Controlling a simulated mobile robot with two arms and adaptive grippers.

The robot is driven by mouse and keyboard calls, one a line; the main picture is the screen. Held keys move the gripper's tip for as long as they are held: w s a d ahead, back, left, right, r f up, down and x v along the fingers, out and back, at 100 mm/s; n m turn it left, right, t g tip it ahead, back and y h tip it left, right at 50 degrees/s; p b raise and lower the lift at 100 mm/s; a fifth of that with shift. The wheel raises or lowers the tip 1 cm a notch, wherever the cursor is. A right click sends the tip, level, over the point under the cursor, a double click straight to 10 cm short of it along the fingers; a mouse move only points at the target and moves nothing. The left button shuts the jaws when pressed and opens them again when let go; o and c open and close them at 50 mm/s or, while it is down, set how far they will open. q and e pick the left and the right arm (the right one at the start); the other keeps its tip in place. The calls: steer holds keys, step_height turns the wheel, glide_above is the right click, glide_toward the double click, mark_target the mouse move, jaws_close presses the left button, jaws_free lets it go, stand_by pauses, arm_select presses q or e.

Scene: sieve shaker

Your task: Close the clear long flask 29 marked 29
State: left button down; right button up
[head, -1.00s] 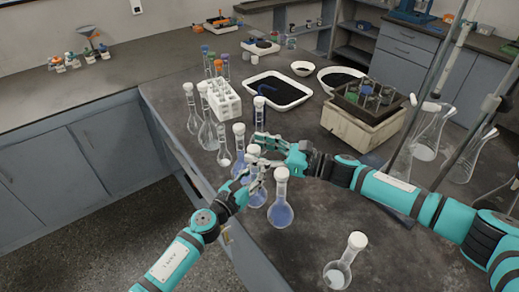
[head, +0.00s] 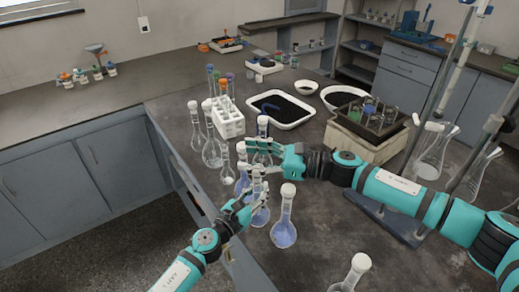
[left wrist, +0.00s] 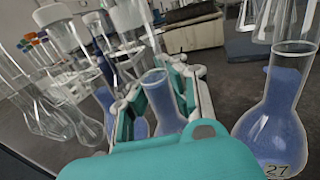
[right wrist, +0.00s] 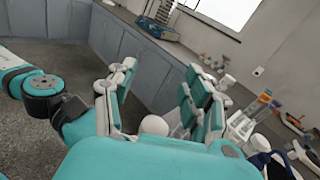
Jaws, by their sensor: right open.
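A clear long-necked flask with blue liquid (head: 260,217) stands near the table's left edge. In the left wrist view its neck (left wrist: 158,88) rises with an open rim between the fingers of my left gripper (left wrist: 162,105). The fingers sit close on both sides of the neck and appear shut on it. I cannot read its number. My right gripper (head: 252,152) is behind and above it, fingers apart. In the right wrist view a white rounded cap (right wrist: 154,125) shows low between the open fingers of my right gripper (right wrist: 152,108); whether it touches them is unclear.
A capped blue flask (head: 284,232) stands to the right; a flask marked 27 (left wrist: 272,125) shows in the left wrist view. Several clear flasks, a white rack (head: 228,120) and a white tray (head: 310,118) are behind. A flask (head: 352,275) stands at the front.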

steer(key=s+a+f+n+g+h, duration=0.1)
steer(key=s+a+n+g+h, duration=0.3)
steer(key=a+n+g+h, duration=0.5)
steer(key=w+d+r+n+t+h, duration=0.1)
steer(key=w+d+h, duration=0.1)
steer(key=d, duration=0.1)
steer(key=w+d+r+n+t+h, duration=0.1)
steer(key=d+t+h, duration=0.1)
steer(key=d+h, duration=0.1)
steer(key=w+d+r+n+t+h, duration=0.1)
steer(key=w+d+t+h, duration=0.1)
steer(key=d+h, duration=0.1)
steer(key=shift+w+d+r+n, duration=0.2)
steer(key=shift+w+d+n, duration=0.1)
steer(key=shift+d+n, duration=0.15)
step_height(320, 180, down, 8)
steer(key=shift+f, duration=0.1)
